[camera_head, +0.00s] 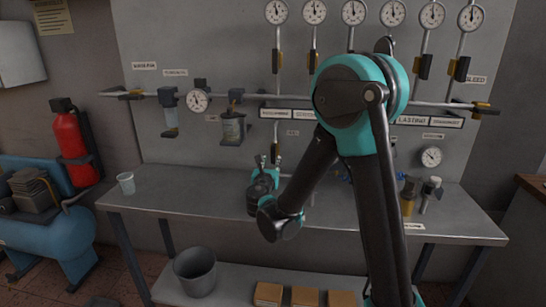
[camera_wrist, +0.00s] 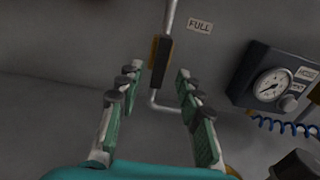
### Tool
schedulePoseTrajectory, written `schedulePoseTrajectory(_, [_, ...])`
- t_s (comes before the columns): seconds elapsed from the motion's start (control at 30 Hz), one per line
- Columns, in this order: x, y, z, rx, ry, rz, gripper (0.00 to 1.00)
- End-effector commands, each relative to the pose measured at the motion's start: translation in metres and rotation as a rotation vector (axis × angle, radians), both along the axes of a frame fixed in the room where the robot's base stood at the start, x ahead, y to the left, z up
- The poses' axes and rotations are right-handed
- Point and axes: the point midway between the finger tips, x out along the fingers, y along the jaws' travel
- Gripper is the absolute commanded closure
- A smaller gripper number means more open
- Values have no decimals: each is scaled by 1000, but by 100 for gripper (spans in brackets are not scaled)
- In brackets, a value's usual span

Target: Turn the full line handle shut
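The full line handle (camera_wrist: 163,58) shows in the wrist view as a dark grip with a yellow-brown edge. It lies roughly along a thin grey pipe, beside a white "FULL" label (camera_wrist: 200,26). My gripper (camera_wrist: 158,76) is open. Its green-and-grey fingers stand on either side of the pipe, with the handle just beyond and between the tips; I see no clear contact. In the head view my gripper (camera_head: 267,162) is near the panel above the bench, and the handle there is too small and covered to make out.
A gauge box (camera_wrist: 272,82) with a blue coiled hose (camera_wrist: 280,125) is at the right in the wrist view. In the head view, a cup (camera_head: 126,183) stands on the grey bench (camera_head: 175,200), and a filter bowl (camera_head: 232,128) hangs left of my gripper. Bottles stand at right.

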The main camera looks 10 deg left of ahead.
Motion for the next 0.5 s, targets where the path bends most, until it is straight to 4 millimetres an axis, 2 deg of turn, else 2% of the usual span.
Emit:
schedulePoseTrajectory(0.03, [11, -1, 0, 0, 0, -3, 64])
schedulePoseTrajectory(0.2, [37, -2, 0, 0, 0, -2, 64])
schedulePoseTrajectory(0.5, [55, -2, 0, 1, 0, 0, 64])
